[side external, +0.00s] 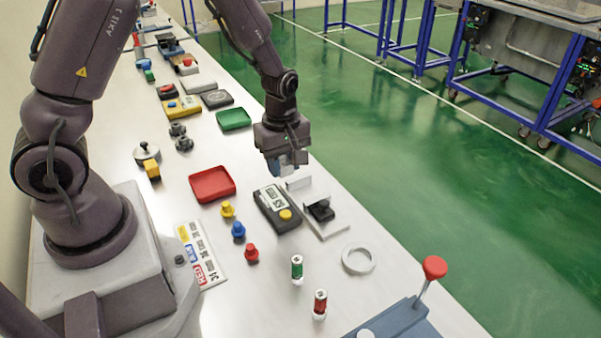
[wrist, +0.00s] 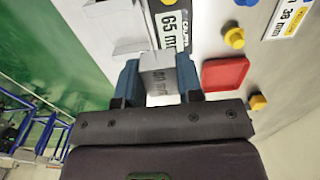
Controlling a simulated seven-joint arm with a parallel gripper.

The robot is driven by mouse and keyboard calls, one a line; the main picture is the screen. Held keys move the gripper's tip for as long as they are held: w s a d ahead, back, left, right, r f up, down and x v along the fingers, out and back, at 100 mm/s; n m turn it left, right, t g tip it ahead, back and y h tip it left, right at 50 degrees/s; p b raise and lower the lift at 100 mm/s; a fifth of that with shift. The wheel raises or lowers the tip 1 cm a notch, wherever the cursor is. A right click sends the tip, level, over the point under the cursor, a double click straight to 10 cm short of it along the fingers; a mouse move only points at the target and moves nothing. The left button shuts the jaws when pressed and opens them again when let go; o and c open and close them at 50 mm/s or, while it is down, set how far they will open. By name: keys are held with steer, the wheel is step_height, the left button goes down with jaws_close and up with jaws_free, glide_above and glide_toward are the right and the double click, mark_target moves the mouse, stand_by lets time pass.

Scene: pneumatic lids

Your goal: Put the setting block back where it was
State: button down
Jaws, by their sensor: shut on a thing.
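My gripper (side external: 290,168) hangs above the right part of the bench, beyond the dark gauge box. In the wrist view my gripper (wrist: 160,85) has its two blue fingers closed on a grey block (wrist: 158,72), which I take to be the setting block. It has faint lettering on its face. In the side view the block is mostly hidden by the fingers. It appears held clear of the bench. The dark gauge box (side external: 266,205) has a label and a yellow button; its label reads 65 mm in the wrist view (wrist: 172,28).
A white angled fixture (side external: 328,226) with a black part stands beside the gauge box. A red tray (side external: 212,184), a green tray (side external: 233,119), coloured knobs (side external: 238,230), a white ring (side external: 358,259) and a red-knobbed lever (side external: 434,268) surround it. Bare bench lies between them.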

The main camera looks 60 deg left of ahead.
steer(key=s+d+r, duration=0.1)
steer(key=s+r, duration=0.2)
steer(key=s, duration=0.4)
steer(key=a+n, duration=0.1)
steer(key=a, duration=0.9)
steer(key=shift+m, duration=0.5)
steer(key=w+a+f, duration=0.2)
steer(key=w+f, duration=0.1)
steer(key=w, duration=0.1)
steer(key=w+a+f, duration=0.2)
steer(key=w+f, duration=0.1)
steer(key=w+a+f, duration=0.2)
steer(key=w+f, duration=0.2)
steer(key=shift+w+a, duration=0.2)
steer(key=shift+w, duration=0.15)
steer(key=shift+w+a+f, duration=0.1)
steer(key=shift+w+f, duration=0.2)
steer(key=shift+f, duration=1.5)
steer(key=shift+f, duration=0.2)
steer(key=c, duration=0.8)
jaws_free()
